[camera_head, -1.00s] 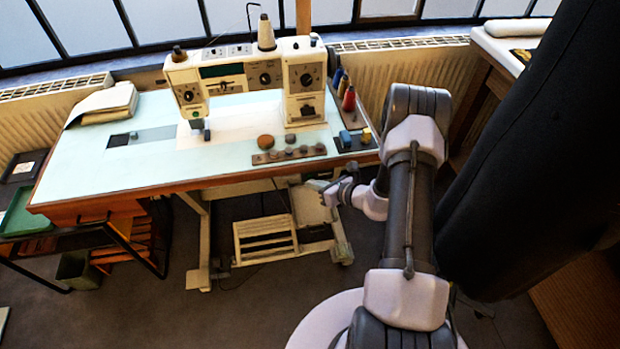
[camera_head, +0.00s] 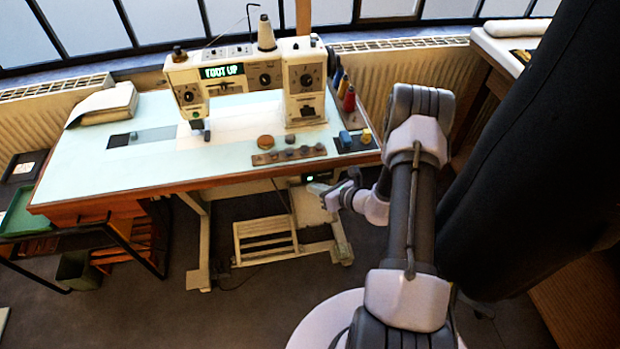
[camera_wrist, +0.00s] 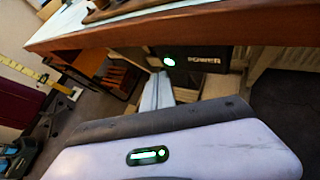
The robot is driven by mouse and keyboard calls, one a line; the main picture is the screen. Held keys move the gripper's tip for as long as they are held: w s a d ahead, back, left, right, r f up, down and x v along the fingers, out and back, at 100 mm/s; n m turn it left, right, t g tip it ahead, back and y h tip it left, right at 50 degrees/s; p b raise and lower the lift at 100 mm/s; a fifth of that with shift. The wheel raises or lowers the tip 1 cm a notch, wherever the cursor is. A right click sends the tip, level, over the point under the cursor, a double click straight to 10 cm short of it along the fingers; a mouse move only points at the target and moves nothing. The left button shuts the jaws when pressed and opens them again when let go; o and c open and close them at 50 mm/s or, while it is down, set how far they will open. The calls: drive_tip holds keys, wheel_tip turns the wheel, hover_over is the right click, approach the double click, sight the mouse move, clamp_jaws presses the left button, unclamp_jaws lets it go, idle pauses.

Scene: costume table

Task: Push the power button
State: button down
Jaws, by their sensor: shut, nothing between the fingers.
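The power button (camera_wrist: 169,62) glows green on a dark box (camera_wrist: 205,60) marked POWER, under the table's front edge in the wrist view. In the head view its green light (camera_head: 310,179) shows just above my gripper (camera_head: 316,188). My gripper is shut and empty, with its tip close to the box; I cannot tell whether it touches the button. The sewing machine (camera_head: 245,77) stands on the table, and its display (camera_head: 222,71) is lit with "FOOT UP".
The table (camera_head: 90,175) has a wooden front edge above my gripper. A pedal frame (camera_head: 265,240) and table legs stand below it. A cloth stack (camera_head: 105,105), spools (camera_head: 344,90) and a strip of small parts (camera_head: 288,155) lie on top. A dark frame stands at left.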

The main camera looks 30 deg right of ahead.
drive_tip(key=s+a, duration=0.1)
drive_tip(key=s, duration=0.4)
drive_tip(key=shift+s+a, duration=0.35)
drive_tip(key=shift+s, duration=0.05)
drive_tip(key=w+a+r+n+g+y, duration=0.1)
drive_tip(key=a+r+n+g+y, duration=0.1)
drive_tip(key=a+r+n, duration=0.55)
drive_tip(key=a+r+n+g+y, duration=0.1)
drive_tip(key=a+r+n+y, duration=0.3)
drive_tip(key=r, duration=0.7)
drive_tip(key=s+a+r+n+g+h, duration=0.2)
drive_tip(key=s+a+r+n+g, duration=0.3)
drive_tip(key=s+a+r+n, duration=0.4)
drive_tip(key=s+d+r+n+t+h, duration=0.2)
drive_tip(key=s+r+n+h, duration=0.4)
drive_tip(key=s+r+n, duration=0.3)
drive_tip(key=s, duration=0.3)
drive_tip(key=shift+d+r+h, duration=0.25)
drive_tip(key=shift+d+h, duration=0.05)
drive_tip(key=shift+d, duration=0.05)
